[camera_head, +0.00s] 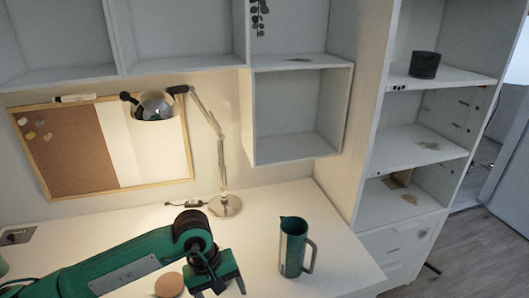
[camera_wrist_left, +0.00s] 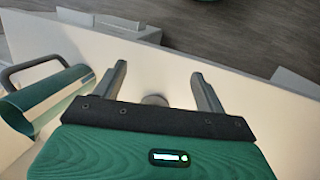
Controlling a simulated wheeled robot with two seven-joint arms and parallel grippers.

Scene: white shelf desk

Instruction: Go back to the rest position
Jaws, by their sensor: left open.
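My left arm reaches in from the left over the white desk (camera_head: 335,245). My left gripper (camera_head: 220,287) is open, with nothing seen held in it, near the desk's front, left of a green pitcher (camera_head: 291,250). The pitcher stands upright on the desk, its handle to the right, apart from the gripper. In the left wrist view the open fingers (camera_wrist_left: 158,76) point towards the desk edge, and the pitcher (camera_wrist_left: 48,98) lies at the left. A small grey round shape between the fingers there is unclear. My right gripper is not in view.
A desk lamp (camera_head: 224,205) stands at the back, before a pinboard (camera_head: 67,152). A round brown object (camera_head: 169,285) lies beside my forearm. A shelf unit (camera_head: 408,155) with a dark cup (camera_head: 424,65) rises at the right. The desk right of the pitcher is clear.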

